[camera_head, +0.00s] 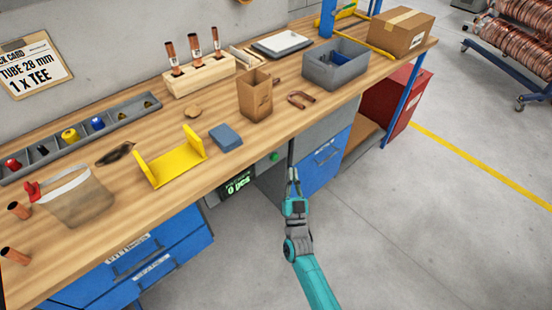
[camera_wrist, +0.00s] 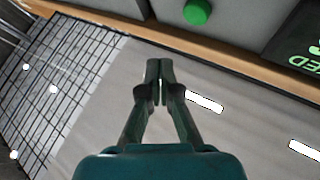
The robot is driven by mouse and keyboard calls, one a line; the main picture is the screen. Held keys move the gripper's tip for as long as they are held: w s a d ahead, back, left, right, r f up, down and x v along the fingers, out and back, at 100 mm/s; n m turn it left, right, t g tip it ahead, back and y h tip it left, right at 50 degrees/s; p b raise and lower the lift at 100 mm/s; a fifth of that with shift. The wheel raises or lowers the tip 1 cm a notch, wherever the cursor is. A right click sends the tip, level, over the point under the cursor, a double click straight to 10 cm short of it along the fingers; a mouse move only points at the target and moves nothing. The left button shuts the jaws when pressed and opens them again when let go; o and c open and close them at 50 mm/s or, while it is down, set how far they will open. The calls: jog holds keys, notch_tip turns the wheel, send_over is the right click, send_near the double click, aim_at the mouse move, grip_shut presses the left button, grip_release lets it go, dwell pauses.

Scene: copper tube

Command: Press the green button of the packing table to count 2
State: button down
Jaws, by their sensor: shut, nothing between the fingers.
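The green button (camera_head: 275,156) is a small round knob on the grey front below the tabletop edge. It also shows in the wrist view (camera_wrist: 197,11) at the top, right of my fingertips. Part of a dark panel with green letters (camera_wrist: 305,52) shows at the right of the wrist view. My gripper (camera_head: 293,174) is shut and empty, in front of the table and a little right of and below the button in the head view. Its fingertips (camera_wrist: 160,66) appear apart from the button.
The wooden packing table (camera_head: 115,190) carries a yellow bracket (camera_head: 172,161), a cardboard box (camera_head: 255,97), a grey bin (camera_head: 336,66) and a blue block (camera_head: 226,137). Blue drawers (camera_head: 325,160) stand beside my gripper. The floor (camera_head: 430,220) at the right is clear.

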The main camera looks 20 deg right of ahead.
jog(key=shift+w+a, duration=0.3)
jog(key=shift+w, duration=0.4)
jog(key=shift+w+a, duration=0.3)
jog(key=shift+w, duration=0.35)
jog(key=shift+w+a, duration=0.3)
jog(key=shift+w, duration=0.4)
jog(key=shift+w+a, duration=0.15)
jog(key=shift+w, duration=0.2)
jog(key=shift+w+a, duration=0.2)
jog(key=shift+w, duration=0.3)
dwell(0.8)
jog(key=shift+s, duration=0.1)
jog(key=shift+s+d, duration=0.35)
jog(key=shift+s, duration=0.45)
jog(key=shift+s, duration=0.1)
jog(key=shift+s+d, duration=0.35)
jog(key=shift+s, duration=0.4)
jog(key=shift+s+d, duration=0.35)
jog(key=shift+s, duration=0.35)
jog(key=shift+s+d, duration=0.35)
jog(key=shift+s, duration=0.4)
dwell(0.4)
